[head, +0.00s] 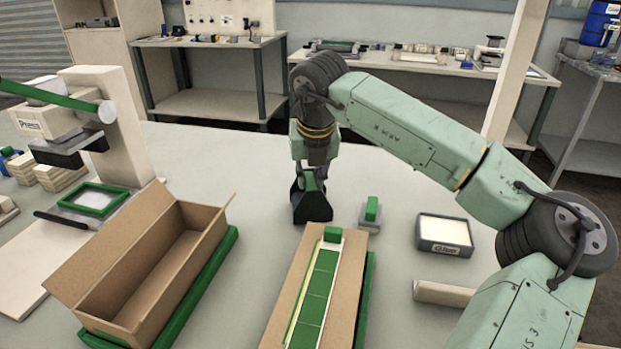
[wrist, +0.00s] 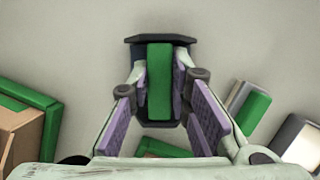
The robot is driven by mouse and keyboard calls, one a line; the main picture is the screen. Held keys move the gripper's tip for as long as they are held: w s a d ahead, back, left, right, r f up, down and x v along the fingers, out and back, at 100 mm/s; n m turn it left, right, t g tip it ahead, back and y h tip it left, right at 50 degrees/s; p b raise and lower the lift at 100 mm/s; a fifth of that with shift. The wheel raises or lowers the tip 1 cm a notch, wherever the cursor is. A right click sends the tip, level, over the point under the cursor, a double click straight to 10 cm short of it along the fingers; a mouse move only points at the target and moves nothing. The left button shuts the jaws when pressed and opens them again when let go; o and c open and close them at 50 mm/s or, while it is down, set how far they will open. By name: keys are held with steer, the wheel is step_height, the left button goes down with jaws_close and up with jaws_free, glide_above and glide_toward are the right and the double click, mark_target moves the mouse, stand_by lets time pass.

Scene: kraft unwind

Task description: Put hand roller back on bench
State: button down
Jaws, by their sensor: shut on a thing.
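My gripper (head: 310,183) is over the bench (head: 385,165), just behind the closed-looking long carton (head: 283,315). In the wrist view its purple-padded fingers (wrist: 160,82) are shut on the green handle of the hand roller (wrist: 159,97). The roller's dark body shows beyond and around the handle. In the head view the roller (head: 312,208) is a dark shape under my gripper, low at the bench top. I cannot tell whether it touches the bench.
A green-topped block (head: 371,211) stands close right of the roller. A labelled tray (head: 444,234) lies further right. An open carton (head: 150,270) and a press (head: 95,125) are on the left. The bench behind my gripper is clear.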

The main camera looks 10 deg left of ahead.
steer(key=shift+s+f, duration=0.1)
steer(key=shift+f, duration=0.4)
steer(key=c, duration=1.9)
jaws_free()
steer(key=shift+d, duration=0.1)
steer(key=shift+c, duration=0.2)
steer(key=shift+o, duration=1.2)
steer(key=shift+w+f, duration=0.2)
steer(key=shift+o, duration=1.1)
steer(key=shift+r, duration=0.2)
steer(key=shift+r+p, duration=0.65)
steer(key=shift+r, duration=0.1)
steer(key=b+v, duration=0.2)
steer(key=v, duration=0.9)
steer(key=shift+s+r, duration=0.25)
steer(key=shift+r, duration=0.1)
steer(key=shift+s, duration=0.1)
